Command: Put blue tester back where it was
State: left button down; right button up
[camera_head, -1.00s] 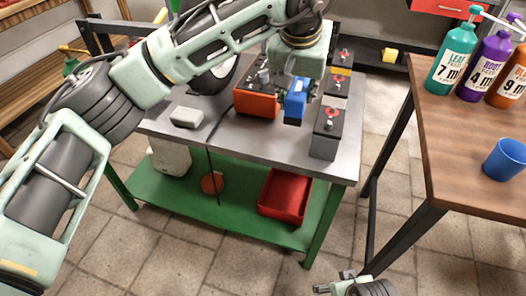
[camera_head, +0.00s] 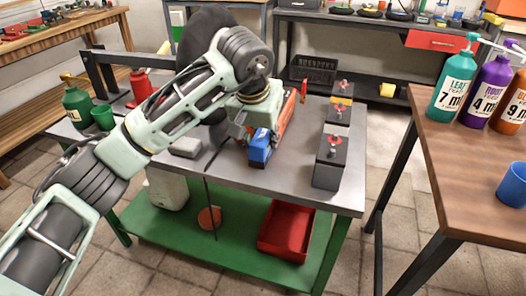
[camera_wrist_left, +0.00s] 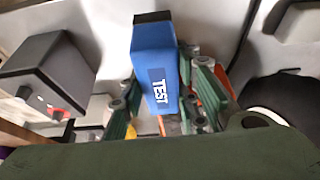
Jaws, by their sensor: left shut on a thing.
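The blue tester (camera_head: 260,149) is held by my left gripper (camera_head: 257,136) above the grey top of the workbench, left of the row of dark batteries. In the left wrist view the blue tester (camera_wrist_left: 155,70), marked "TEST", sits between the green fingers of my left gripper (camera_wrist_left: 160,95). The fingers are shut on it. An orange unit (camera_head: 287,115) is just behind the gripper and partly hidden by it. I cannot tell whether the tester touches the bench top. My right gripper is not in view.
Dark batteries (camera_head: 332,160) stand along the bench's right side. A red bin (camera_head: 286,230) is on the green lower shelf. A wooden table (camera_head: 475,165) with pump bottles stands right.

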pick_arm(q)
jog(key=shift+f+b, duration=0.35)
jog(key=shift+f, duration=1.55)
jog(key=shift+f, duration=0.1)
jog(key=c, duration=1.3)
grip_release()
jog(key=shift+c, duration=0.2)
